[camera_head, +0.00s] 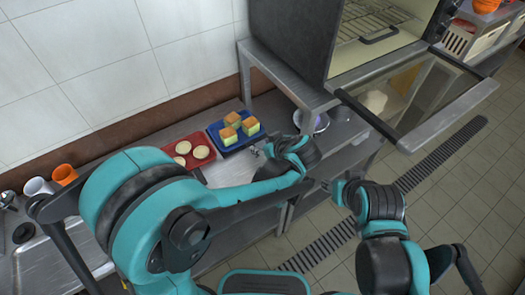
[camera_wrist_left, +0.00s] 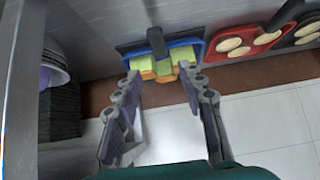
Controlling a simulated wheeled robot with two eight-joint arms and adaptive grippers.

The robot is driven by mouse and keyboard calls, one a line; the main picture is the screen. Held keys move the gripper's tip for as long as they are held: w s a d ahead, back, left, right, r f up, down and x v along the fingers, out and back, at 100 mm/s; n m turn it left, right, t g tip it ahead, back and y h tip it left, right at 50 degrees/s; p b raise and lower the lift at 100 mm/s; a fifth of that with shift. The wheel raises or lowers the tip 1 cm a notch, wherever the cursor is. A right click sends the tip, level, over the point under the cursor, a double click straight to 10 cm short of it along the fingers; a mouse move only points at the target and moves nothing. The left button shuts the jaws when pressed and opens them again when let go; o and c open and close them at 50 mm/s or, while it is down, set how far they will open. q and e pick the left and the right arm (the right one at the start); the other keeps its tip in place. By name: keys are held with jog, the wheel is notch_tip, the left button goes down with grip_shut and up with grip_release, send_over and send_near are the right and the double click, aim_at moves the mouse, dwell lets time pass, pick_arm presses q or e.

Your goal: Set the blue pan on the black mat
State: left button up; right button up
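The blue pan (camera_head: 234,133) sits on the steel counter at the back, holding several green-and-orange cakes (camera_head: 249,126). In the left wrist view, the blue pan (camera_wrist_left: 167,48) shows with a dark handle (camera_wrist_left: 156,41) and a dark flat area beside it. I cannot tell whether that area is the black mat. My left gripper (camera_head: 256,152) is just in front of the pan's right side. Its fingers (camera_wrist_left: 160,76) are spread, with nothing clearly held between them. My right gripper (camera_head: 334,188) is farther right over the floor; its fingers are too small to judge.
A red pan (camera_head: 183,148) with pale round buns stands left of the blue pan. A steel shelf leg and oven with an open glass door (camera_head: 420,95) are at right. White and orange cups (camera_head: 65,174) stand far left.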

pick_arm(q)
jog(key=s+a+r+m+h, duration=0.2)
jog(key=s+a+r+m, duration=0.1)
jog(key=s+a, duration=0.4)
jog(key=s+a+r+m+h, duration=0.3)
jog(key=s+a+m, duration=0.1)
jog(key=s+a, duration=0.4)
jog(key=shift+s+r, duration=0.2)
jog(key=shift+s, duration=0.45)
jog(key=shift+a, duration=0.1)
jog(key=shift+f+b, duration=0.85)
jog(key=shift+f, duration=0.05)
